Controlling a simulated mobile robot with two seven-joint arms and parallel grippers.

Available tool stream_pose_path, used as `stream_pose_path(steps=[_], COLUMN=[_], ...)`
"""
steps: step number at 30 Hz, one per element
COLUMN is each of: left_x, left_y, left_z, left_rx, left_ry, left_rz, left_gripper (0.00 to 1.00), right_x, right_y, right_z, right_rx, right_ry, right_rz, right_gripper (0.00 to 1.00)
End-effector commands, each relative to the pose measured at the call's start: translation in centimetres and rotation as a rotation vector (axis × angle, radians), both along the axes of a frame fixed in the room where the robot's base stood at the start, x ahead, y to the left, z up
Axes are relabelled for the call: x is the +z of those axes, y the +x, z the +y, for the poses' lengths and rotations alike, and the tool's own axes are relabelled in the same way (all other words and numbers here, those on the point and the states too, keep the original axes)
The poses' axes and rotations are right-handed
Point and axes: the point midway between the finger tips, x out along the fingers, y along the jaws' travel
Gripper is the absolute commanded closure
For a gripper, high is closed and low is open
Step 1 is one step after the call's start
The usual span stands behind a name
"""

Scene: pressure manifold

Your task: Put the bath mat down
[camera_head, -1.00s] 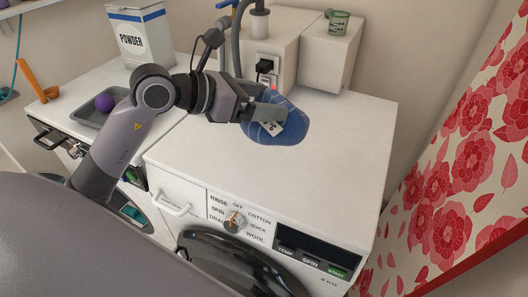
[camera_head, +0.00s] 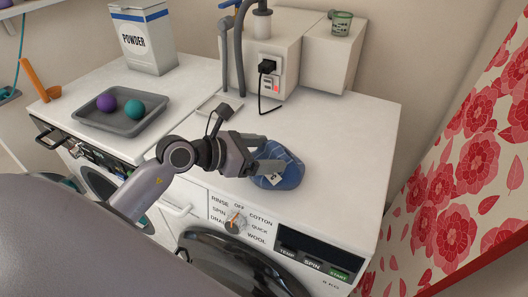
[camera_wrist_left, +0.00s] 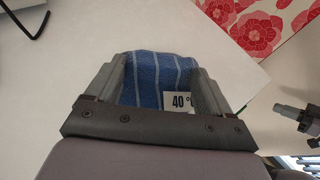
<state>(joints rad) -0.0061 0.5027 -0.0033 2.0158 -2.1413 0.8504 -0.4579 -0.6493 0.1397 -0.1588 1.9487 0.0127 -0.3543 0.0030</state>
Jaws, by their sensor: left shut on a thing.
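The bath mat (camera_head: 284,174) is a blue, folded or bundled cloth with pale stripes and a white tag. It also shows in the left wrist view (camera_wrist_left: 158,72), where the tag reads 40°. My left gripper (camera_head: 268,157) is shut on the mat, with one finger on each side of it. The mat is over the front part of the white washing machine's top (camera_head: 345,150). I cannot tell whether it touches the top.
A grey tray (camera_head: 88,122) with a purple ball (camera_head: 106,103) and a teal ball (camera_head: 135,109) is at left, near a powder box (camera_head: 143,40). A socket box (camera_head: 282,55) with a plug and cord stands behind. The machine top's right side is clear. A floral curtain (camera_head: 455,180) hangs at right.

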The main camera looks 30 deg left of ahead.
Motion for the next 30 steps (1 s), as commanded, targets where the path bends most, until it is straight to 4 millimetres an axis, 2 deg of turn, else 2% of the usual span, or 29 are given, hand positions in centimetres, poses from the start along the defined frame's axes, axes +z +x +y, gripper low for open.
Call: stream_pose_path(steps=[4, 9, 10, 11, 12, 22, 30], left_x=[0.4, 0.0, -0.3, -0.3, -0.2, 0.4, 1.5], left_y=[0.1, 0.1, 0.0, 0.0, 0.0, 0.0, -3.3], left_z=[0.0, 0.0, 0.0, 0.0, 0.0, 0.0, 2.3], left_rx=[0.0, 0.0, 0.0, 0.0, -0.001, 0.0, 0.0], left_ry=[-0.003, -0.003, 0.0, 0.0, 0.0, -0.001, 0.004], left_rz=[-0.009, -0.008, -0.001, -0.001, 0.0, -0.001, 0.001], left_gripper=[0.81, 0.81, 0.15, 0.05, 0.0, 0.0, 0.0], right_x=[0.0, -0.3, -0.3, -0.2, -0.2, 0.3, -0.5], right_y=[0.0, 0.0, 0.0, 0.0, 0.0, 0.0, 0.0], right_z=[0.0, 0.0, 0.0, 0.0, 0.0, 0.0, 0.0], right_rx=[0.0, 0.0, 0.0, 0.0, 0.0, 0.0, 0.001], right_ry=[0.0, 0.0, 0.0, 0.0, 0.0, 0.0, 0.001], right_rz=[0.0, -0.001, -0.001, -0.001, -0.001, -0.001, -0.002], right_gripper=[1.0, 1.0, 1.0, 1.0, 1.0, 1.0, 1.0])
